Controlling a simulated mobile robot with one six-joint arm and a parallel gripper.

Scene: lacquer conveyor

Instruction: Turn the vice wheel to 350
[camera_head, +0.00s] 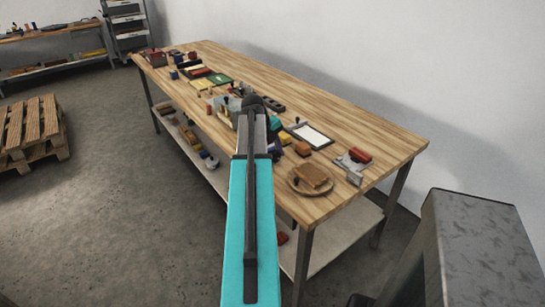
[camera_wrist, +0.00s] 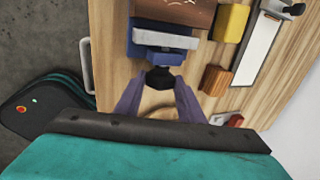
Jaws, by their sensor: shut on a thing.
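The vice wheel (camera_wrist: 160,78) is a small dark, faceted knob at the near end of a vice (camera_wrist: 163,40) with blue and light grey jaws, in the wrist view. My gripper (camera_wrist: 158,86) has its two purple fingers on either side of the wheel and is shut on it. No number or scale mark is readable on the wheel.
The wooden workbench (camera_head: 370,143) stands along the white wall, crowded with small items. Near the arm are a white clipboard (camera_head: 312,134), a round board (camera_head: 296,186) with a brown block (camera_head: 313,175), and a red-topped item (camera_head: 359,155). A pallet (camera_head: 35,128) lies left on the floor.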

